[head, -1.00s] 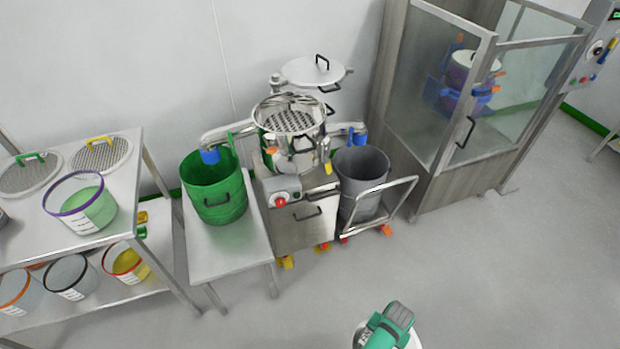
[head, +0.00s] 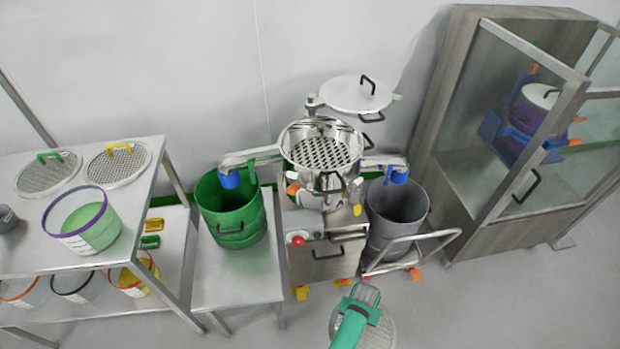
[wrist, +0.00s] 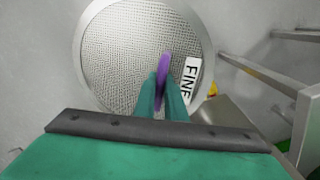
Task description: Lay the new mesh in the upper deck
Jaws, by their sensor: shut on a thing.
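My gripper (wrist: 163,88) is shut on the purple handle (wrist: 152,66) of a round fine mesh (wrist: 125,40). The mesh has a grey metal rim and a white label reading FINE. In the head view the mesh (head: 382,335) shows partly under my green arm at the bottom edge, low in front of the sifter and apart from it. The sifter's upper deck (head: 345,133) is an open steel ring with a coarse perforated plate visible inside. Its lid (head: 350,95) with a black handle is raised behind the deck.
A green bin (head: 233,215) stands left of the sifter and a grey bin (head: 392,215) on a trolley (head: 425,240) to its right. A table (head: 20,258) at left holds two meshes with green and yellow handles and a purple-rimmed tub (head: 80,220). A glass cabinet (head: 500,130) stands right.

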